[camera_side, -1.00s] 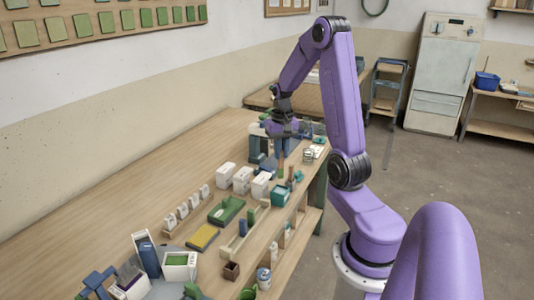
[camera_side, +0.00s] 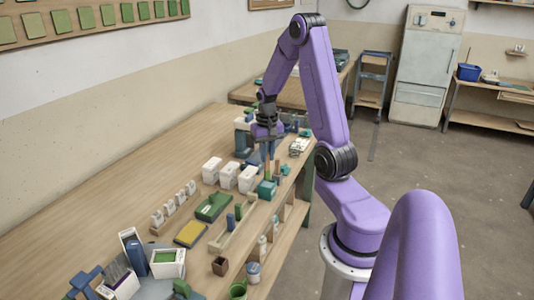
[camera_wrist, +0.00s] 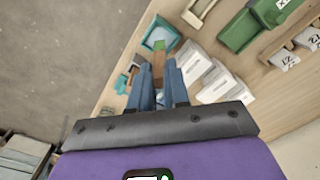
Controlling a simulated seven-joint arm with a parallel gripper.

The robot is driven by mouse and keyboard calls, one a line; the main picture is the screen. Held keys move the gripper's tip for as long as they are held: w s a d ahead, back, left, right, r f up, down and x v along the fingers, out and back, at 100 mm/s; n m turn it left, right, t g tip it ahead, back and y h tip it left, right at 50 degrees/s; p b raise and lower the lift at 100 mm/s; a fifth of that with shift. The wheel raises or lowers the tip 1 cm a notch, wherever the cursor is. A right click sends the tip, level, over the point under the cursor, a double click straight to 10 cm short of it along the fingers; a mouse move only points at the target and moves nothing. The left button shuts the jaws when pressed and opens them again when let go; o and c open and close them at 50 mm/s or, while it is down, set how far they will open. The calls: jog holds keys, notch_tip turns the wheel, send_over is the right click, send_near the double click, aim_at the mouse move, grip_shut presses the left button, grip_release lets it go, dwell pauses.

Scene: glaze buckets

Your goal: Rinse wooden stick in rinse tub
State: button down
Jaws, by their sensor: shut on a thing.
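My gripper (camera_side: 267,140) points down over the rinse tub and is shut on the wooden stick (camera_side: 268,166). The stick hangs roughly upright with its lower end at the tub's opening. In the wrist view the blue fingers (camera_wrist: 161,68) are close together, with the brown stick (camera_wrist: 159,60) between them. A green patch shows at its far end, over the tub. The teal, square rinse tub (camera_side: 266,190) stands near the table's right edge; it also shows in the wrist view (camera_wrist: 149,28). I cannot tell how deep the stick's end is inside it.
White lidded buckets (camera_side: 229,176) stand just left of the tub. A green box (camera_side: 213,208), a yellow pad (camera_side: 190,234) and a wooden rack (camera_side: 235,230) lie nearer. Small upright items crowd behind the tub. The left part of the table (camera_side: 120,190) is clear.

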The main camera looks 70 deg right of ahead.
aim_at(267, 169)
jog(key=shift+f, duration=0.1)
jog(key=shift+f, duration=2.95)
jog(key=shift+a, duration=0.2)
